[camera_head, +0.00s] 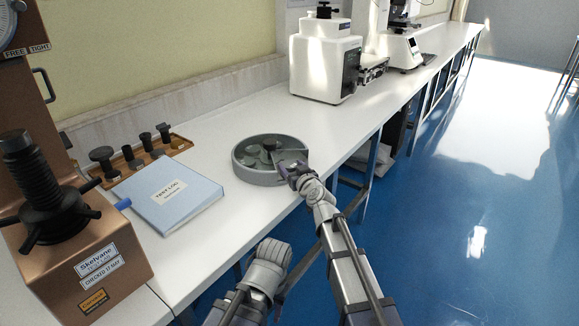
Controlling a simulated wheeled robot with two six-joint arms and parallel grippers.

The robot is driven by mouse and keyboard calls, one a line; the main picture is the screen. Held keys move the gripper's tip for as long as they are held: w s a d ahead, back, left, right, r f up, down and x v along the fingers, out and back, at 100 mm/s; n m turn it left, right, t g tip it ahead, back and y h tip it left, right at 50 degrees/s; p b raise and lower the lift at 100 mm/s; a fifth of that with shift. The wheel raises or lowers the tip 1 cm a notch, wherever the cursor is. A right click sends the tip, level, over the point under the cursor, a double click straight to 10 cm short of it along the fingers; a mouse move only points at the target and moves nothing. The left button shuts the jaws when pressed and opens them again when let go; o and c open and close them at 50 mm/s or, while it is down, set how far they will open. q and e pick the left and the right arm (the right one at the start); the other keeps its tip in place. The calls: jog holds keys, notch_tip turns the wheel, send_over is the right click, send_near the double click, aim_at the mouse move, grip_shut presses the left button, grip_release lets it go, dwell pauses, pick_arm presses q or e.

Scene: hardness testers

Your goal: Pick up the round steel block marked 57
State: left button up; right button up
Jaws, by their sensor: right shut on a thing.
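A round grey tray (238,167) with divided compartments stands on the white bench. Several round steel blocks (268,145) lie in its left and back compartments; their marks are too small to read, so I cannot tell which is 57. My right gripper (288,170) reaches in over the tray's front right rim. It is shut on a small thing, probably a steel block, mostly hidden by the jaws. My left arm shows at the bottom middle, in front of the bench; its fingers do not show.
A blue binder (172,190) lies left of the tray. Behind it is a brown rack (141,158) with dark fittings. A copper-coloured tester (75,255) stands at left, a white machine (325,65) at the back. The bench right of the tray is clear.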

aim_at(292, 167)
grip_shut()
jog(key=shift+r, duration=0.15)
notch_tip(292, 167, up, 10)
jog(key=p, duration=1)
